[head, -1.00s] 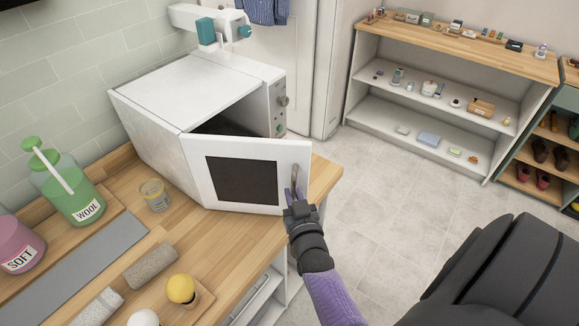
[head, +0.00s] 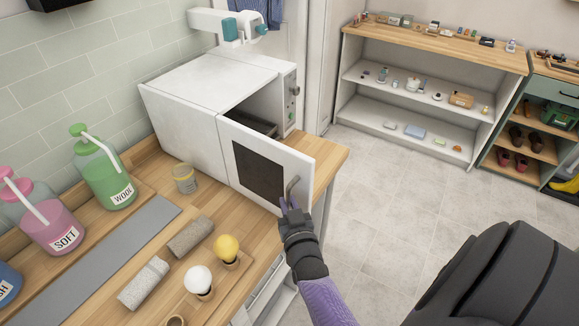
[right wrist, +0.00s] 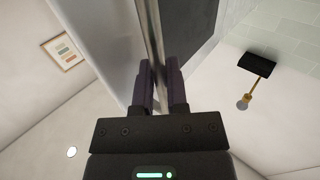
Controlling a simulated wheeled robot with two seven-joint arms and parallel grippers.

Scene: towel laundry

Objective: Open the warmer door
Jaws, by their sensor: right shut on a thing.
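The white warmer (head: 195,88) stands on the wooden counter. Its door (head: 224,143), white with a dark window, is hinged on the left and stands partly open. A dark interior (head: 262,127) shows through the gap at the top. My right gripper (head: 289,205) is shut on the door's metal handle (head: 293,187) near the free edge. In the right wrist view both fingers (right wrist: 160,78) close around the upright handle bar (right wrist: 153,28), beside the door (right wrist: 195,25). My left gripper is not in view.
On the counter (head: 150,218) stand a green bottle (head: 105,180), a pink bottle (head: 58,225), a small jar (head: 184,179), rolled towels (head: 190,237) and balls on holders (head: 227,247). A shelf unit (head: 420,95) stands at the back right. The floor (head: 385,190) between is clear.

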